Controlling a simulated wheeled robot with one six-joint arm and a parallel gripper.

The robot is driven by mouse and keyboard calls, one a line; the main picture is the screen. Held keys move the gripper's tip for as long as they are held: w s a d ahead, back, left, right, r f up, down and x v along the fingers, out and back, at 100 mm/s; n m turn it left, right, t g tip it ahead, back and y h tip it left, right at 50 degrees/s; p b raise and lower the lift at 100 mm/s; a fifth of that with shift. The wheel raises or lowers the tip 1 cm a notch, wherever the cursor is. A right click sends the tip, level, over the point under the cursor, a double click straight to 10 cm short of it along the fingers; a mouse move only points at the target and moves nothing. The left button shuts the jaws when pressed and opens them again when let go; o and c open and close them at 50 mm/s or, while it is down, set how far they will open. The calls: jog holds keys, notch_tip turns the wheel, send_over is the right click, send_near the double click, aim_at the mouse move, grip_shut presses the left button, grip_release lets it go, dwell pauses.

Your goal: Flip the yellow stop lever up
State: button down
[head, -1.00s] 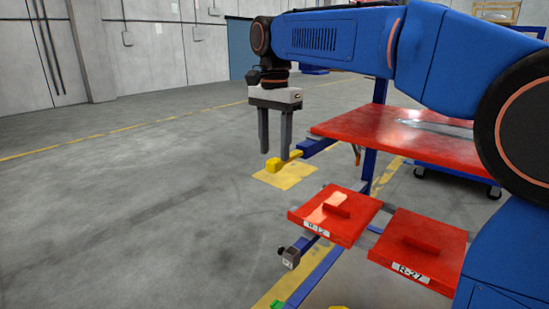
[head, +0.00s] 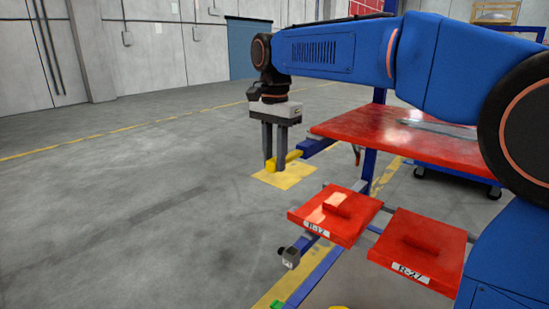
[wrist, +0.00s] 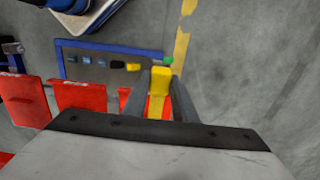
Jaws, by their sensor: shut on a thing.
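The yellow stop lever (head: 290,157) sticks out sideways from a blue bracket (head: 318,146) beside the red table, with its yellow knob end toward the left. My gripper (head: 275,168) points straight down over it, with its two fingers around the lever's end. In the wrist view the yellow lever (wrist: 159,88) lies between the two grey fingers, and my gripper (wrist: 160,95) is shut on it. Part of the knob is hidden behind the fingers in the head view.
A red tabletop (head: 400,135) is right of the gripper. Two red plates, R-12 (head: 318,221) and R-27 (head: 425,262), sit lower in front. A blue cart (head: 450,185) stands behind. A yellow floor patch (head: 285,178) lies beneath. Open floor (head: 120,210) spreads left.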

jog(key=shift+w+d+r+g+y, duration=0.2)
jog(key=shift+r+g+y, duration=0.35)
jog(key=shift+r, duration=0.15)
jog(key=shift+w+d+r+g+y, duration=0.15)
jog(key=shift+r+g+y, duration=0.4)
jog(key=shift+r, duration=0.1)
jog(key=c, duration=1.4)
grip_release()
jog(key=shift+c, duration=0.2)
jog(key=v, duration=1.2)
